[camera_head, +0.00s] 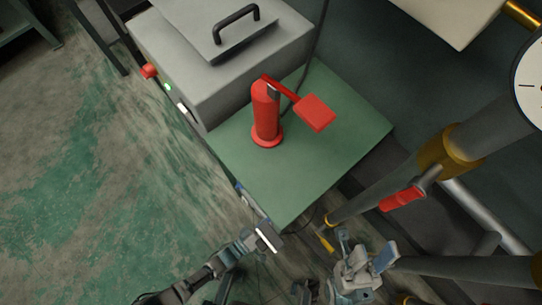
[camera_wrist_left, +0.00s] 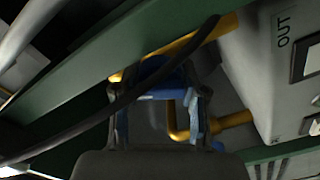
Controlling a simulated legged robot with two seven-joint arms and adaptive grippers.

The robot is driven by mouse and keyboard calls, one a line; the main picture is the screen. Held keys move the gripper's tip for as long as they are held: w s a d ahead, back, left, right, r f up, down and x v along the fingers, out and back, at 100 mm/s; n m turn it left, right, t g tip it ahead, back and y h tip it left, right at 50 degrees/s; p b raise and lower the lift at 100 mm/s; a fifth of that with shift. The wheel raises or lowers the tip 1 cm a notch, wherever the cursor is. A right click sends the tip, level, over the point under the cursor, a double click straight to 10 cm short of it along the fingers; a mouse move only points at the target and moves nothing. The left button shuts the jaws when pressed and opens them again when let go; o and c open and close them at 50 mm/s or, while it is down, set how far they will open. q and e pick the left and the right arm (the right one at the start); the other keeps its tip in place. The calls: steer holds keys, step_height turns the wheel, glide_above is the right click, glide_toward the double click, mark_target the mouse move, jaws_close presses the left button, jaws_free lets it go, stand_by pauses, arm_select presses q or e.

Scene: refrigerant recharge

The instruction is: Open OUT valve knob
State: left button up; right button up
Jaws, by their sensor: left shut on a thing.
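In the left wrist view, the OUT label (camera_wrist_left: 284,29) is on a grey housing (camera_wrist_left: 245,70) at the right. A yellow bar (camera_wrist_left: 190,42) runs diagonally near the housing, and a bent yellow pipe (camera_wrist_left: 235,121) lies below it. My left gripper (camera_wrist_left: 165,88), with blue finger pads, is shut around a yellow part partly hidden by the fingers; I cannot tell if this is the knob itself. In the head view, my left gripper (camera_head: 244,193) is mostly hidden by the green table's front-left edge. My right gripper (camera_head: 365,252) is open and empty at the bottom.
A red tool (camera_head: 266,115) stands on the green table (camera_head: 345,105) beside a grey case (camera_head: 205,85). Dark pipes with a red-handled valve (camera_head: 402,198) and a gauge (camera_head: 533,85) fill the right side. A black cable (camera_wrist_left: 120,102) crosses before my left fingers.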

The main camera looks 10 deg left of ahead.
mark_target(269, 221)
arm_select(q)
steer(key=shift+s+a+f, duration=0.15)
steer(key=shift+a+f, duration=0.05)
steer(key=shift+f, duration=0.2)
steer(key=o, duration=1.1)
steer(key=shift+o, duration=0.2)
steer(key=shift+r, duration=0.15)
steer(key=shift+d, duration=0.1)
steer(key=shift+r, duration=0.2)
step_height(269, 221, up, 9)
steer(key=shift+f, duration=0.15)
steer(key=shift+r, duration=0.4)
